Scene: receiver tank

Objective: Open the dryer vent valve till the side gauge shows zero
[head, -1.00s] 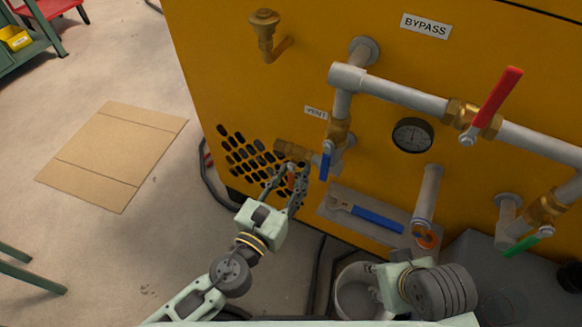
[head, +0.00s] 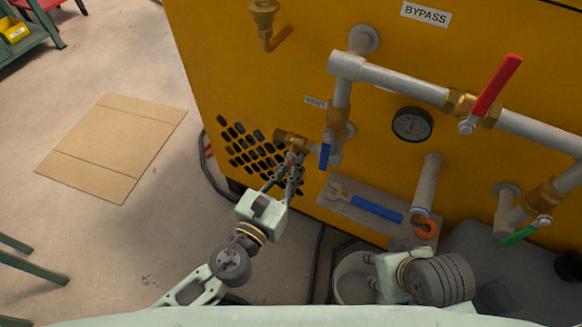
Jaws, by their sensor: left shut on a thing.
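The brass vent valve (head: 287,138) sticks out of the yellow dryer panel, left of the pipework and below the VENT label (head: 315,101). My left gripper (head: 297,160) reaches up to it from below. Its fingers are shut on a small part at the valve's right end, seemingly its handle, mostly hidden by the fingers. The round dark-rimmed gauge (head: 412,125) sits right of the valve; its needle is too small to read surely. My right gripper (head: 398,277) is low at the right, over the bucket; its fingers cannot be made out.
A blue-handled valve (head: 326,155) hangs close right of my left gripper. A red lever (head: 496,88) is on the bypass pipe, a green one (head: 527,233) lower right. A blue-handled wrench (head: 365,207) lies on a grey plate. A white bucket (head: 352,283) stands below; cardboard (head: 110,148) lies on the floor.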

